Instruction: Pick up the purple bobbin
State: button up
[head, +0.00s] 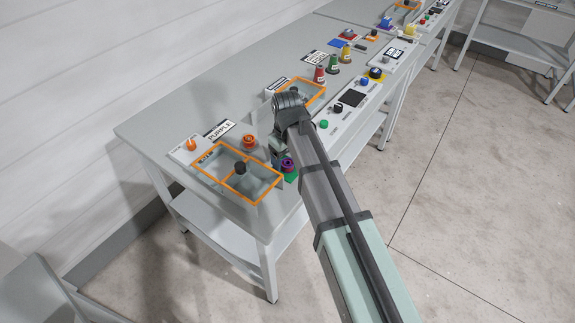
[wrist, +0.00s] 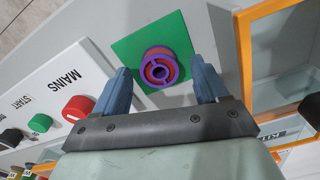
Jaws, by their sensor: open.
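The purple bobbin (wrist: 159,68) stands on a green square (wrist: 124,49) in the wrist view, its round top with a central hole facing the camera and a red-brown band inside the purple rim. My gripper (wrist: 163,80) is open, with one blue finger on each side of the bobbin in the picture. I see no contact between the fingers and the bobbin. In the head view the bobbin (head: 287,165) sits near the table's front edge, partly behind my arm. My gripper (head: 279,160) is just left of it there, and its fingertips are hard to make out.
An orange-framed clear box (head: 240,186) stands left of the bobbin, with an orange spool (head: 249,141) behind it. A control panel (wrist: 62,88) with a red knob (wrist: 77,108) lies on the other side. Coloured cones (head: 333,64) stand farther along the table.

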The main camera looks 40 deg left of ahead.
jog(key=c, duration=1.1)
jog(key=shift+r, duration=0.15)
